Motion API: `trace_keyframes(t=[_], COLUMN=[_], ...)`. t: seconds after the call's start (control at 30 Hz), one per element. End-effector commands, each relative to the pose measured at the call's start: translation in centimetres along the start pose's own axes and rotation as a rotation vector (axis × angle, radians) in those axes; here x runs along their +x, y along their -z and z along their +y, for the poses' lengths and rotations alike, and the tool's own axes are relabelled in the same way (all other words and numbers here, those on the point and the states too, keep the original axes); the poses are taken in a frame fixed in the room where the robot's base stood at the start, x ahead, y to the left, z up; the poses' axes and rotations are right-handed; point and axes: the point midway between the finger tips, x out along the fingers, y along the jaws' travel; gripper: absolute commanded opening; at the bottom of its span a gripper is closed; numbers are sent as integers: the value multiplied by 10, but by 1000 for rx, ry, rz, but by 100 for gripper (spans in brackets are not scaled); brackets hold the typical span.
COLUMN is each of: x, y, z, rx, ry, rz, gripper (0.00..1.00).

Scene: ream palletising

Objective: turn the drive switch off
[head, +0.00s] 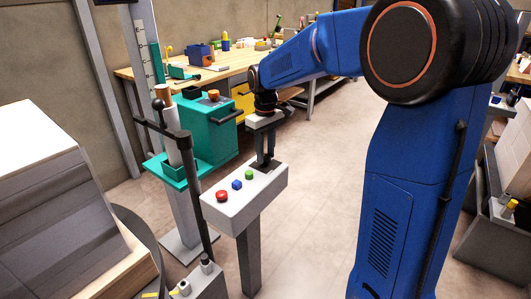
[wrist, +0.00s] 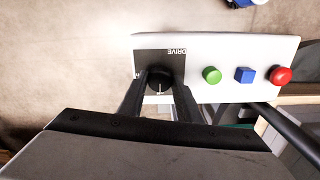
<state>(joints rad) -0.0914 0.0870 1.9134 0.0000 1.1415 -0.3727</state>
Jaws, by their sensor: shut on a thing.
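The drive switch (wrist: 159,78) is a round black knob with a pale pointer line, on a dark plate marked DRIVE at one end of the light grey control box (wrist: 225,49). In the wrist view my gripper (wrist: 160,88) has its two dark fingers on either side of the knob, shut on it. In the head view my gripper (head: 265,160) reaches down to the far end of the control box (head: 245,197), and its fingers hide the knob there. The pointer runs along the fingers' direction; the plate's position marks are mostly hidden.
The box also carries a green button (head: 249,174), a blue square button (head: 237,185) and a red button (head: 221,196). A dark upright post (head: 200,205) stands close to its left. A teal machine (head: 207,125) and a wooden workbench (head: 235,70) stand behind.

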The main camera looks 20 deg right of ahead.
Motion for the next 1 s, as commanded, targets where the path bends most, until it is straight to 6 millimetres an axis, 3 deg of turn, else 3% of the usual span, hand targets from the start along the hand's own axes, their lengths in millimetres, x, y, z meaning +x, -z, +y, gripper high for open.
trace_keyframes(t=[0.53, 0.57, 0.6, 1.0], x=[-1, -1, -1, -5], y=[0, 0, 0, 0], z=[0, 0, 0, 0], rx=[-23, -23, -23, -22], ry=[-1, -1, -1, -1], rz=[2, 2, 2, 2], gripper=[8, 38, 48, 50])
